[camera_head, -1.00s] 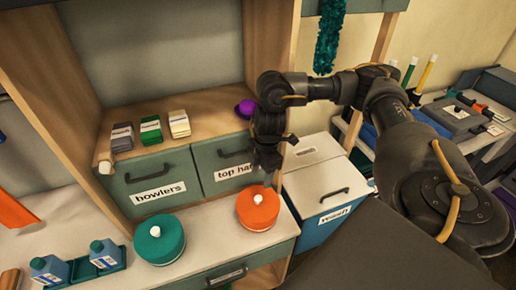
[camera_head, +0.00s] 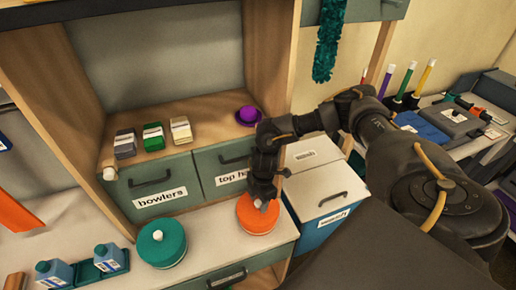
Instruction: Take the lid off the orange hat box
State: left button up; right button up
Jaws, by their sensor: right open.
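The orange hat box (camera_head: 257,218) stands on the white counter near its right end, with its lid on. The lid's pale knob is mostly hidden by my gripper. My right gripper (camera_head: 263,200) points down over the lid, with its fingertips at the knob. Its jaws are open; whether they touch the knob I cannot tell. My left gripper is not in view.
A teal hat box (camera_head: 161,243) with a white knob stands to the left on the counter. Blue bottles (camera_head: 54,272) stand further left. Drawers marked bowlers (camera_head: 154,190) and top hats are behind. A blue bin (camera_head: 316,208) with a white lid stands to the right.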

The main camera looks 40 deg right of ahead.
jog(key=shift+f, duration=0.1)
jog(key=c, duration=1)
